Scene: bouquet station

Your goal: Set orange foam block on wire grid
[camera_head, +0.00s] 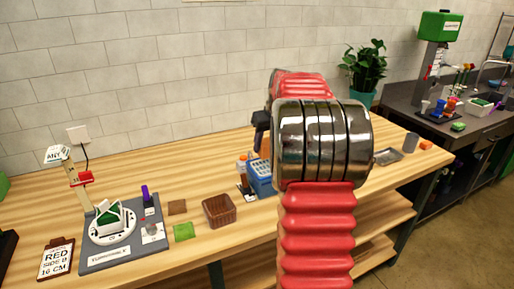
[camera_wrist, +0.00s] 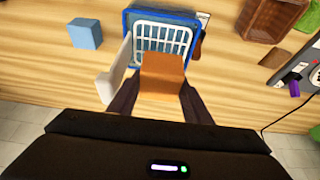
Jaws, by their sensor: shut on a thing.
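My gripper (camera_wrist: 160,92) is shut on the orange foam block (camera_wrist: 162,76), its two dark fingers on either side of it. The block's far end overlaps the near part of the white wire grid (camera_wrist: 150,32) in the wrist view. I cannot tell whether block and grid touch. The grid sits inside a blue tray (camera_wrist: 131,20). In the head view the blue tray (camera_head: 259,178) shows just left of my arm, which hides most of my gripper. A bit of orange (camera_head: 265,149) shows above the tray there, partly hidden.
A white piece (camera_wrist: 113,78) stands close beside the tray and my left finger. A blue block (camera_wrist: 85,33) lies left of it. A brown basket (camera_head: 218,211) and a green square (camera_head: 184,232) lie left on the table. Another orange block (camera_head: 426,145) lies far right.

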